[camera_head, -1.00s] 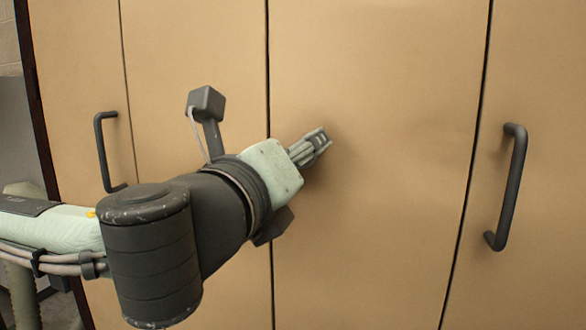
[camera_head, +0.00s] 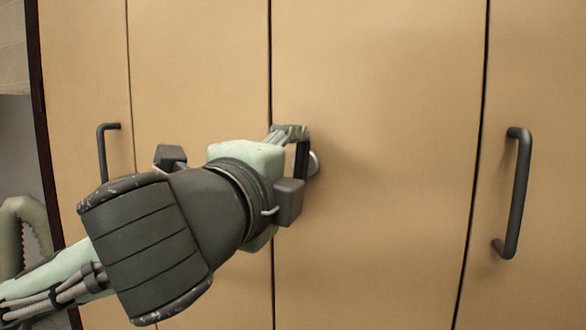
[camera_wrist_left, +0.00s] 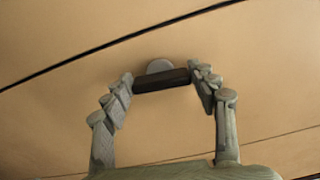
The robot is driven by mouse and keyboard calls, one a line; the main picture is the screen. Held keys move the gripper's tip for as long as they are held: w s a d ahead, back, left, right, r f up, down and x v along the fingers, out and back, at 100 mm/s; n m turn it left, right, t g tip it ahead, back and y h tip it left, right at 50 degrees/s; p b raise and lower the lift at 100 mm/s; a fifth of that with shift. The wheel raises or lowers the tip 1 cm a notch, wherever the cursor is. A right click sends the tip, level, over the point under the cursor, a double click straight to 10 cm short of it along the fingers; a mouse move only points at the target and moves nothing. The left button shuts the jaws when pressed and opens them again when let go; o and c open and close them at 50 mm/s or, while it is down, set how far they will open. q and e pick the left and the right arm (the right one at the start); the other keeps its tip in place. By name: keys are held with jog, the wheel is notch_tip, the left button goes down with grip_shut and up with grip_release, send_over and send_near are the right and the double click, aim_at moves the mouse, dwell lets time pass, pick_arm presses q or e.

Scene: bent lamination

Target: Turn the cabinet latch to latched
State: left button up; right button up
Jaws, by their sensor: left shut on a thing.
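The cabinet latch shows in the head view as a dark handle (camera_head: 302,160) in front of a pale round base (camera_head: 314,163), on the door just right of a dark seam. The handle stands roughly upright there, its lower part close behind my wrist parts. My left gripper (camera_head: 291,133) is at the latch and shut on its handle. In the left wrist view the dark handle (camera_wrist_left: 162,80) spans between the two fingertips, with the grey round base (camera_wrist_left: 159,66) behind it. My right gripper is out of view.
Tan cabinet doors (camera_head: 390,230) fill most of the head view, divided by dark seams. A dark pull handle (camera_head: 517,195) is on the right door and another (camera_head: 104,152) on the left. The door surface between the latch and the right pull is clear.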

pick_arm(q)
jog(key=shift+n, duration=0.6)
jog(key=o, duration=1.2)
jog(key=shift+c, duration=0.2)
